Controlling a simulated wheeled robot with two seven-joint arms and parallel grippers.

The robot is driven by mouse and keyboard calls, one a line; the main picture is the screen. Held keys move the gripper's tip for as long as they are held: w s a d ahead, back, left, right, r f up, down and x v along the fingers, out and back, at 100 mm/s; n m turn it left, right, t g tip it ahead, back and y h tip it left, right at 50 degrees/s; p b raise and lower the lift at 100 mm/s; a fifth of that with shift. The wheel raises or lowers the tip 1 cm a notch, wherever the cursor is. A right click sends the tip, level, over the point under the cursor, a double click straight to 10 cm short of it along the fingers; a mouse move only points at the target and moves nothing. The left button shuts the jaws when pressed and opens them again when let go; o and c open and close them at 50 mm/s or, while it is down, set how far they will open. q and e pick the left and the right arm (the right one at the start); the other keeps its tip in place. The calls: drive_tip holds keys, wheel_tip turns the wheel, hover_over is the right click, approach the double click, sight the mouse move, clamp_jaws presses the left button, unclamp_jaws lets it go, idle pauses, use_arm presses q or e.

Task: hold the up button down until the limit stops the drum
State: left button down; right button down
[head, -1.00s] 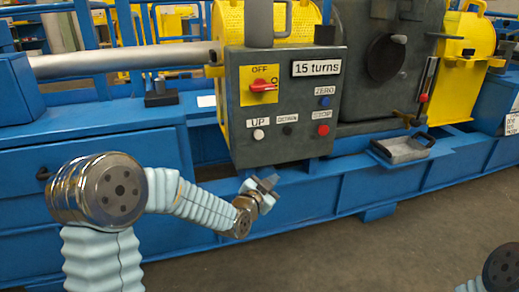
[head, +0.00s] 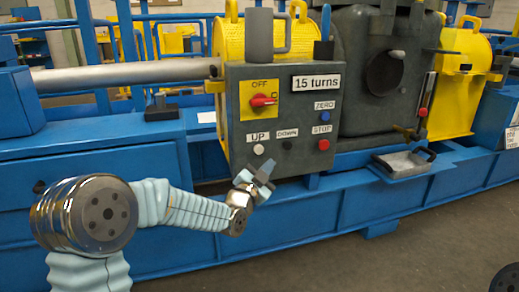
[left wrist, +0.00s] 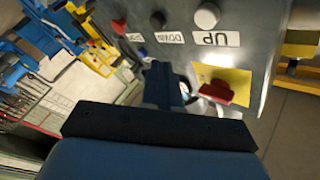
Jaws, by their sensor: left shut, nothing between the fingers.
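The grey control box (head: 290,160) carries the white up button (head: 258,149), labelled UP. The up button (left wrist: 207,15) also shows at the top of the left wrist view. My left gripper (head: 254,176) is just below the up button in the head view, at the box's lower edge. Its fingers are shut and empty; in the left wrist view the fingertips (left wrist: 162,84) point toward the box. The gripper looks apart from the button. The drum is not clearly identifiable. My right gripper is not in view.
A black down button (head: 287,144), red stop button (head: 324,144) and blue zero button (head: 325,115) are on the same face. Above are a red rotary switch (head: 263,100) and a sign (head: 316,83) reading 15 turns. A blue frame beam (head: 300,220) runs below the box.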

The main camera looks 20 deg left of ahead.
sight(259, 149)
use_arm(q)
drive_tip(key=shift+w+a+p, duration=0.15)
drive_tip(key=shift+w+a, duration=0.45)
drive_tip(key=shift+w, duration=0.3)
drive_tip(key=shift+w+a+p, duration=0.15)
drive_tip(key=shift+w+a, duration=0.5)
drive_tip(key=shift+w, duration=0.25)
drive_tip(key=shift+w+a+p, duration=0.15)
drive_tip(key=shift+w+a, duration=0.45)
drive_tip(key=shift+w, duration=0.3)
drive_tip(key=shift+w+a+b, duration=0.2)
drive_tip(key=shift+w+b, duration=0.15)
drive_tip(key=shift+w+a, duration=0.3)
drive_tip(key=shift+w, duration=0.15)
idle(4.5)
